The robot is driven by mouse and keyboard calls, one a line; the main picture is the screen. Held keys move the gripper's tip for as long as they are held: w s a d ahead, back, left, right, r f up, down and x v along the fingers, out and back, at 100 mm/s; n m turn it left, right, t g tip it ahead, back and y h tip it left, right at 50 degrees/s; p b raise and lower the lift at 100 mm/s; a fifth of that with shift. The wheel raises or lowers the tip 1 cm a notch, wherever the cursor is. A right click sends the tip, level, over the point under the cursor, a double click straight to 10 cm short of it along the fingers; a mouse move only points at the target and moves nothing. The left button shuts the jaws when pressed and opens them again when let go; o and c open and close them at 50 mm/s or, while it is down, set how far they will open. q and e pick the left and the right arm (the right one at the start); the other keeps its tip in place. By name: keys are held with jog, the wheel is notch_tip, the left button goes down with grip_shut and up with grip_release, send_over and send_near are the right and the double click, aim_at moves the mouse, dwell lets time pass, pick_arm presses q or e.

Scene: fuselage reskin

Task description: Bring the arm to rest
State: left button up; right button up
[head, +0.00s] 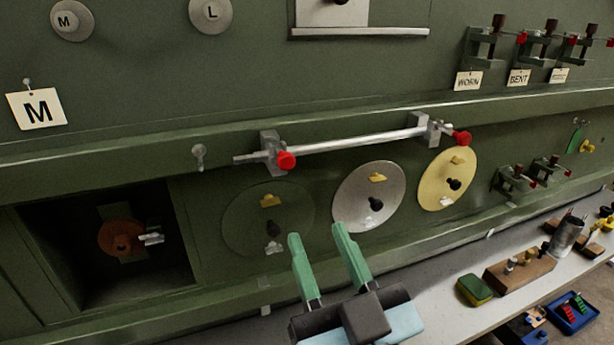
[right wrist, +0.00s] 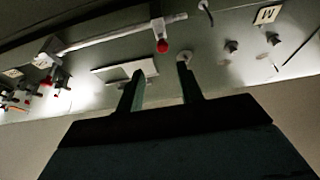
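My right gripper (head: 319,247) reaches up from the bottom middle of the head view, its two green fingers apart and nothing between them. It is in front of the green panel, below the silver disc (head: 358,205), and I cannot tell any contact. In the right wrist view the fingers (right wrist: 160,80) also stand apart with only the panel behind them. My left gripper is not in view.
A metal bar (head: 350,142) with red knobs crosses the panel above a green disc (head: 245,225) and a yellow disc (head: 434,190). A dark opening (head: 75,275) is at left.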

jog(key=d+f+m+g+h, duration=0.1)
jog(key=d+f+g+h, duration=0.2)
jog(key=f, duration=0.4)
jog(key=w+d+f+m+g+h, duration=0.1)
jog(key=d+f+g, duration=0.2)
jog(key=d+f, duration=0.3)
jog(key=d+f+m+g+h, duration=0.1)
jog(key=d+f+g+h, duration=0.2)
jog(key=f, duration=0.5)
jog(key=s+d+f+n+g, duration=0.1)
jog(key=s+d+f+g, duration=0.35)
jog(key=s+f, duration=0.25)
jog(key=s+d+f+n+g, duration=0.1)
jog(key=s+d+f+g, duration=0.2)
jog(key=s+f+g, duration=0.25)
notch_tip(320, 180, down, 35)
jog(key=s+b, duration=0.2)
jog(key=b, duration=0.8)
jog(key=s+d+f+b, duration=0.1)
jog(key=s+f+b, duration=0.2)
jog(key=s+f, duration=0.5)
jog(key=s+d+f+g+b, duration=0.1)
jog(key=s+f+b, duration=0.3)
jog(key=s+f, duration=0.4)
notch_tip(320, 180, down, 6)
jog(key=shift+s+f, duration=0.1)
jog(key=shift+s, duration=0.1)
